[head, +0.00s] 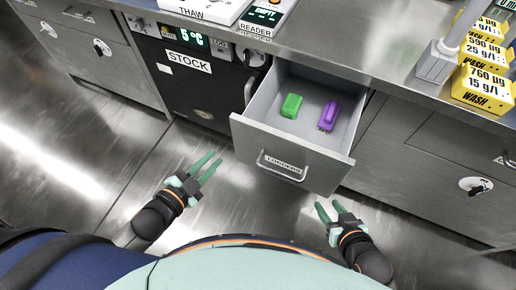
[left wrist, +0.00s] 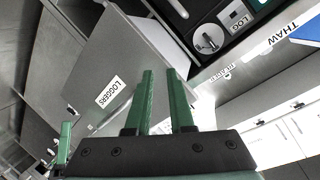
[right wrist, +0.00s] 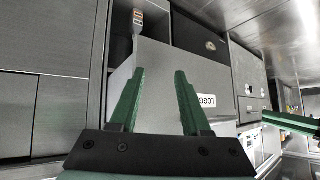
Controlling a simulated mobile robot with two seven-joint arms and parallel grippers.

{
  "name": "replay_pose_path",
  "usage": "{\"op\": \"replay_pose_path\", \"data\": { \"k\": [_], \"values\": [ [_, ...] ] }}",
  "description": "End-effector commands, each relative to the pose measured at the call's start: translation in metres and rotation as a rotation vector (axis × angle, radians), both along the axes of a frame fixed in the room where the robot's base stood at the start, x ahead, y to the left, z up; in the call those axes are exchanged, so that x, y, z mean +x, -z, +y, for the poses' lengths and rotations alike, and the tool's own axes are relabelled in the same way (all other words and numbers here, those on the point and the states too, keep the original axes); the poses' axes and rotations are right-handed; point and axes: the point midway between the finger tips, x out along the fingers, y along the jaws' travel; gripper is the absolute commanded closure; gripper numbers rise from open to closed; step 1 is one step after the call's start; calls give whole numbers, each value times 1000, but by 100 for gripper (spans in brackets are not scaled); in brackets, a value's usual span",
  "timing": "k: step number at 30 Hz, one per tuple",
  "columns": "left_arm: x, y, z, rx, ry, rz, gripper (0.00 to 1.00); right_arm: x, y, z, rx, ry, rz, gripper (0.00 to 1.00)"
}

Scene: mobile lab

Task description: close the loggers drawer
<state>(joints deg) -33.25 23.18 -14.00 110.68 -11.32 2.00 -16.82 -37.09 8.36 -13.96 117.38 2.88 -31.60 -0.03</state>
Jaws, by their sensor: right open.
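The loggers drawer (head: 254,134) is pulled out from under the counter. Its front carries a LOGGERS label and a bar handle (head: 281,171). A green logger (head: 291,105) and a purple logger (head: 328,115) lie inside. In the left wrist view the drawer front (left wrist: 135,62) is tilted, ahead of the fingers. In the right wrist view the drawer front (right wrist: 165,75) is also ahead of the fingers. My left gripper (head: 208,166) is open and empty, left of the drawer front and apart from it. My right gripper (head: 328,209) is open and empty, near the drawer's front right corner.
A black STOCK unit (head: 187,87) stands left of the drawer, with a handle on its door. The steel counter (head: 350,40) above holds the READER and THAW devices and yellow WASH boxes (head: 484,88). Closed cabinets (head: 425,160) are to the right. The floor before the drawer is clear.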

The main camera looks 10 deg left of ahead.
Motion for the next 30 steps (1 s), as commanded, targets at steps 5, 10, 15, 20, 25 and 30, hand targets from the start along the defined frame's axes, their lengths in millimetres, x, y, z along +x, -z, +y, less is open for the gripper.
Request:
{"op": "replay_pose_path", "data": {
  "k": [5, 10, 15, 20, 25, 30],
  "values": [
    [-8, -26, -3, 300, 347, -400, 100, 1, 3, -1, -1, 2, -7, 53],
    [-34, -36, -7, 457, 607, -666, 100, 1, 5, -3, -2, 5, -7, 53],
    [-50, -39, -8, 509, 726, -781, 100, -1, 8, -4, -4, 7, -2, 53],
    [-47, -39, -18, 512, 737, -797, 100, -2, 9, -4, -5, 7, 0, 53],
    [-30, -40, -45, 510, 734, -798, 100, -2, 11, -5, -7, 5, 2, 53],
    [-11, -41, -78, 508, 732, -797, 100, -3, 12, -5, -9, 3, 2, 53]
  ]
}}
